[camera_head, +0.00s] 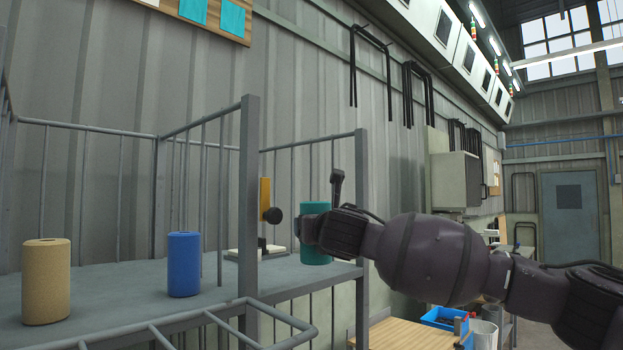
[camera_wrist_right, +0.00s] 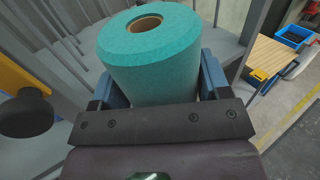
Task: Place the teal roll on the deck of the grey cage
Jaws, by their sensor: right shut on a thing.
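The teal roll (camera_head: 316,250) stands upright at the right end of the grey cage's deck (camera_head: 120,284) in the head view. I cannot tell whether its base touches the deck. My right gripper (camera_head: 308,228) comes in from the right and is shut on the roll. In the right wrist view the teal roll (camera_wrist_right: 150,62) sits between the two blue fingers of the gripper (camera_wrist_right: 155,85), its top with the brown core hole facing the camera. The roll's lower end is hidden there. My left gripper is in neither view.
A blue roll (camera_head: 184,264) and a tan roll (camera_head: 46,281) stand further left on the deck. Grey posts (camera_head: 249,190) and rails surround it. A yellow upright with a black knob (camera_head: 272,214) stands left of the teal roll. A wooden table (camera_head: 410,334) with a blue bin (camera_head: 440,318) is lower right.

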